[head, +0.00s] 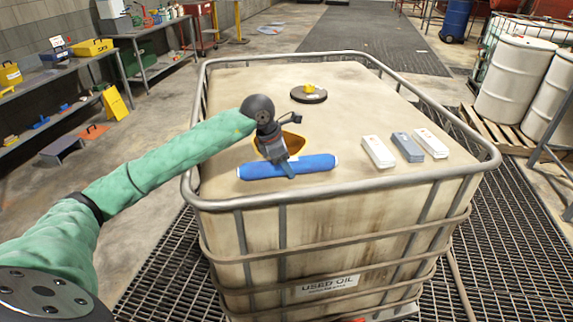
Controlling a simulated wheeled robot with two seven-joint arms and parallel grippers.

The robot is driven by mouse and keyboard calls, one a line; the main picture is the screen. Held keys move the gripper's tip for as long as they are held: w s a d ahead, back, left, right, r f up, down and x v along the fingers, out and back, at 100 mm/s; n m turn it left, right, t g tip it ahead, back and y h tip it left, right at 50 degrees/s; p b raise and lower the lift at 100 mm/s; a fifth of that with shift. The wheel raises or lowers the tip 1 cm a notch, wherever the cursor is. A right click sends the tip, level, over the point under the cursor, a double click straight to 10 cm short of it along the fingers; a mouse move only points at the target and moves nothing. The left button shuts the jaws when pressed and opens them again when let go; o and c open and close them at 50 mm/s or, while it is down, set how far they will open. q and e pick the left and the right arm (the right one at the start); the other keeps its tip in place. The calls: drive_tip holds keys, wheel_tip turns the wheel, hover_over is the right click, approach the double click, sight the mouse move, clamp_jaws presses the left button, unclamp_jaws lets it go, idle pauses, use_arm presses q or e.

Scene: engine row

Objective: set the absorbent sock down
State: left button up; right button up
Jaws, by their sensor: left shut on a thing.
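The absorbent sock (314,164) is a blue roll with pale ends. It lies lengthwise across the near part of the top of a stained cream tank (325,115) labelled "USED OIL". My left gripper (289,172) comes down on the sock from above and is shut on it near its middle. I cannot tell whether the sock touches the tank top or hangs just above it. A yellow-orange item (293,141) shows behind the gripper, partly hidden by it. My right gripper is not in view.
A grey metal tube rim (340,199) runs around the tank top. The tank top's middle is clear. White drums (515,78) stand on a pallet at right.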

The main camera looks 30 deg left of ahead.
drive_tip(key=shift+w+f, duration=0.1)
use_arm(q)
drive_tip(key=o, duration=1.1)
drive_tip(key=shift+c, duration=0.2)
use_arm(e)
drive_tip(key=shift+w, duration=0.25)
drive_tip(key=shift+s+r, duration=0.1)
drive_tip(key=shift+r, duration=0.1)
use_arm(q)
drive_tip(key=shift+r, duration=0.1)
drive_tip(key=shift+s+a+r+b, duration=0.1)
drive_tip(key=shift+a+r+b, duration=0.1)
drive_tip(key=shift+b, duration=0.1)
drive_tip(key=b+v, duration=0.2)
drive_tip(key=v, duration=0.2)
drive_tip(key=b+v, duration=0.2)
drive_tip(key=v, duration=0.3)
drive_tip(key=shift+s+r, duration=0.1)
drive_tip(key=shift+r, duration=0.25)
drive_tip(key=shift+v, duration=0.8)
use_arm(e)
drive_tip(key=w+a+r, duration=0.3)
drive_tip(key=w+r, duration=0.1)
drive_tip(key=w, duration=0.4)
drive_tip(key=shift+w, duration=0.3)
